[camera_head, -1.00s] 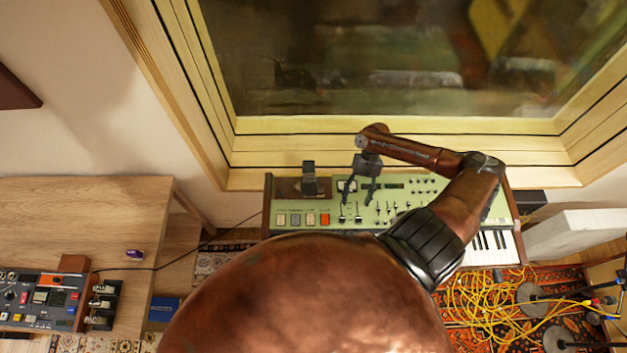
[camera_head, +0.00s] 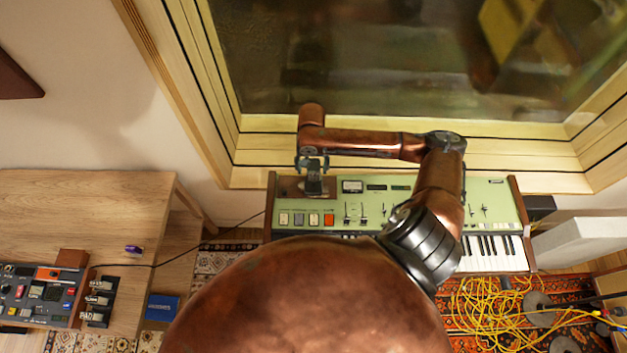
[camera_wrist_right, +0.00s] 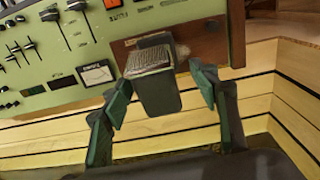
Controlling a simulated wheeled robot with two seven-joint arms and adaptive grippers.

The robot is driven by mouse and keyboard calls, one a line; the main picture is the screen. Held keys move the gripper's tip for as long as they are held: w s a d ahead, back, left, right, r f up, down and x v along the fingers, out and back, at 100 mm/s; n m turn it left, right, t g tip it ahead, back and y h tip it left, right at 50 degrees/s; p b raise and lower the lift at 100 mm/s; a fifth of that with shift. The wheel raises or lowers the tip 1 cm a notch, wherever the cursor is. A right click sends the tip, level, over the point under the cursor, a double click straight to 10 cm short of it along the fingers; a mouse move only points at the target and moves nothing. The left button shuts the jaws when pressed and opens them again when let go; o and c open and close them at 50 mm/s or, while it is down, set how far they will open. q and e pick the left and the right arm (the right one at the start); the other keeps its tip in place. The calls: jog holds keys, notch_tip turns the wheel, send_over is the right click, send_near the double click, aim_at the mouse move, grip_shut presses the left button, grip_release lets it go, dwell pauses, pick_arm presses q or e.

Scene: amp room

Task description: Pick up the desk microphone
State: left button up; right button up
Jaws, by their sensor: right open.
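The desk microphone (camera_head: 314,184) is a small dark block with a mesh grille. It stands on the brown wooden panel at the left end of the green synthesizer. In the right wrist view the microphone (camera_wrist_right: 156,82) sits between the two fingers of my right gripper (camera_wrist_right: 160,97), with a gap visible on the right side. My right gripper (camera_head: 312,165) is open and directly over the microphone in the head view, partly covering it. Whether either finger touches it cannot be told. My left gripper is not in view.
The wooden window frame (camera_head: 400,167) rises close behind. A wooden table (camera_head: 80,215) stands at the left with a mixer (camera_head: 40,292). Yellow cables (camera_head: 490,310) lie on the rug at the right.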

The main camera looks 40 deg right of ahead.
send_over(314, 182)
jog(key=shift+f, duration=2.7)
jog(key=shift+c, duration=0.7)
grip_shut()
jog(key=shift+w, duration=0.1)
